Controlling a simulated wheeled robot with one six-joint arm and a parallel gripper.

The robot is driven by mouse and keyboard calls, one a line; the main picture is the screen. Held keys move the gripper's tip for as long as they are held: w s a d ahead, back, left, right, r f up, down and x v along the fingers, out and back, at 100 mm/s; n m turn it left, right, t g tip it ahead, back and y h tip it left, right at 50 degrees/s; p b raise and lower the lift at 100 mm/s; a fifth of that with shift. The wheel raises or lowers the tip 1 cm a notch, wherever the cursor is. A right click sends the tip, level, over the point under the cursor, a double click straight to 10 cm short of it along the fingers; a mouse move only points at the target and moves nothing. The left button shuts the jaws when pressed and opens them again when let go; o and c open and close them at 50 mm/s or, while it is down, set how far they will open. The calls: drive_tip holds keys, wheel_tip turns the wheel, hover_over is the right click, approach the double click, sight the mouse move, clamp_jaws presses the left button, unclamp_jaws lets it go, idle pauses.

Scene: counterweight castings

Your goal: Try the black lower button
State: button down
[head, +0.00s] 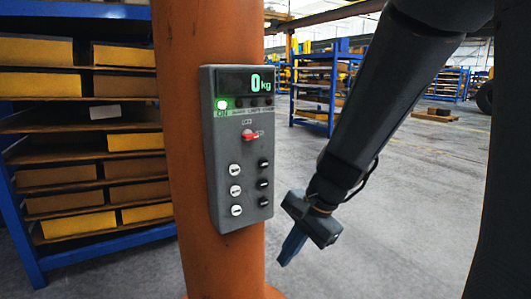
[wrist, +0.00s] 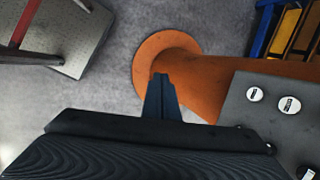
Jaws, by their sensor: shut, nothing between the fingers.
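A grey control box (head: 238,150) is mounted on an orange post (head: 180,120). Its display reads 0 kg, a green light glows at upper left, and a red switch (head: 251,134) sits in the middle. White buttons run down the left and black ones down the right. The black lower button (head: 263,201) is the bottom one on the right. My gripper (head: 287,255) is shut and empty, to the right of and below the box, fingers pointing down. In the wrist view the shut fingers (wrist: 162,85) appear over the post's base; the box (wrist: 270,110) is at right, with white buttons visible.
A blue rack (head: 22,225) with yellow and brown bins stands behind the post at left. More blue racks stand farther back. The grey floor (head: 370,230) right of the post is open. A grey plate-like object (wrist: 60,35) shows at upper left in the wrist view.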

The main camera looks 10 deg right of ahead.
sight(263, 163)
drive_tip(key=w+d+r+m+t+p, duration=0.2)
drive_tip(key=w+r+m, duration=0.3)
drive_tip(key=r+m, duration=0.1)
drive_tip(key=w+d+r+m+t+y+p, duration=0.1)
drive_tip(key=w+d+r+m+t+p, duration=0.1)
drive_tip(key=w+r+m, duration=0.4)
wheel_tip(263, 163, up, 2)
drive_tip(key=shift+w+d+r+t+y, duration=0.2)
drive_tip(key=shift+d+t+y, duration=0.15)
drive_tip(key=shift+t, duration=0.25)
drive_tip(key=shift+w, duration=0.1)
drive_tip(key=shift+w+a+p, duration=0.15)
drive_tip(key=shift+w+a, duration=0.3)
drive_tip(key=shift+w, duration=0.9)
drive_tip(key=shift+w+a+p, duration=0.2)
drive_tip(key=shift+w+a, duration=0.3)
drive_tip(key=shift+w, duration=0.9)
drive_tip(key=shift+w+a+p, duration=0.15)
drive_tip(key=shift+w+a, duration=0.3)
drive_tip(key=shift+w, duration=0.9)
drive_tip(key=shift+w+a, duration=0.15)
drive_tip(key=shift+w, duration=0.25)
drive_tip(key=shift+w+a, duration=0.1)
drive_tip(key=shift+w, duration=0.3)
idle(1.1)
